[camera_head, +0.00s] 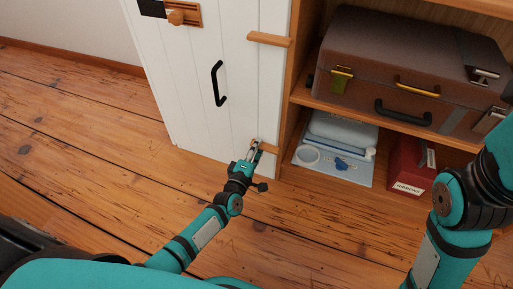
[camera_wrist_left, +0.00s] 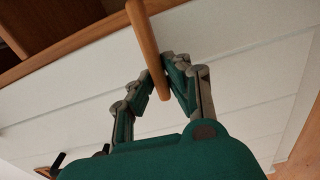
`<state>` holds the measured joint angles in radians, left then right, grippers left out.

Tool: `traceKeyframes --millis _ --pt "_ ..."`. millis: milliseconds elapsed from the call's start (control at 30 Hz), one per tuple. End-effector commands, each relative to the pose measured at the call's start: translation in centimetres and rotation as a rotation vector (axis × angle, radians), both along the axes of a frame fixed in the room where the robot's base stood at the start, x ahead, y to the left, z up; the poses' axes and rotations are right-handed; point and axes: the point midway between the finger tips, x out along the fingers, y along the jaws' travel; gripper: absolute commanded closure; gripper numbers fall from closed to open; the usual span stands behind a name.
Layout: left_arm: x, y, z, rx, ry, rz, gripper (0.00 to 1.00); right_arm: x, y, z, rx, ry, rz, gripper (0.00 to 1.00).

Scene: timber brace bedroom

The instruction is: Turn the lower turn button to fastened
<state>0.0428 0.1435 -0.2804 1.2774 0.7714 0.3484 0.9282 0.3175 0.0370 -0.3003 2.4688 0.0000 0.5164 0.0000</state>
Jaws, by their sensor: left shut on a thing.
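The lower turn button (camera_head: 269,149) is a small wooden bar low on the right edge of the white plank door (camera_head: 190,95). In the left wrist view the bar (camera_wrist_left: 146,42) reaches across the door's edge toward the wooden cabinet frame. My left gripper (camera_head: 255,147) is shut on one end of the bar; in the wrist view its fingers (camera_wrist_left: 167,75) sit on either side of it. The gripper hides part of the button in the head view. My right arm shows at the right, but its gripper is out of view.
The upper turn button (camera_head: 270,39) lies level near the door's edge. The open shelf holds a brown suitcase (camera_head: 395,65), with a red box (camera_head: 407,168) below. Floor in front is clear.

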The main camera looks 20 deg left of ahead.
Motion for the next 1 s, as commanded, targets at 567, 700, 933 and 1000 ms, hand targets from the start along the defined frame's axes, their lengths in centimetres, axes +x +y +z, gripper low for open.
traceKeyframes --millis 567,700,933,1000 --pt "0.01 0.04 -0.14 -0.050 0.003 0.000 1.00 0.02 0.08 0.16 -0.001 -0.006 -0.001 0.64" --pt "0.01 0.04 -0.14 -0.050 0.003 0.000 0.79 0.13 0.11 0.13 -0.002 -0.004 -0.001 0.64" --pt "0.00 0.03 -0.13 -0.050 0.002 0.000 0.64 0.12 0.10 0.12 -0.002 -0.005 -0.001 0.64" --pt "0.00 0.03 -0.13 -0.050 0.002 0.000 0.64 0.11 0.09 0.12 -0.001 -0.006 -0.001 0.64"
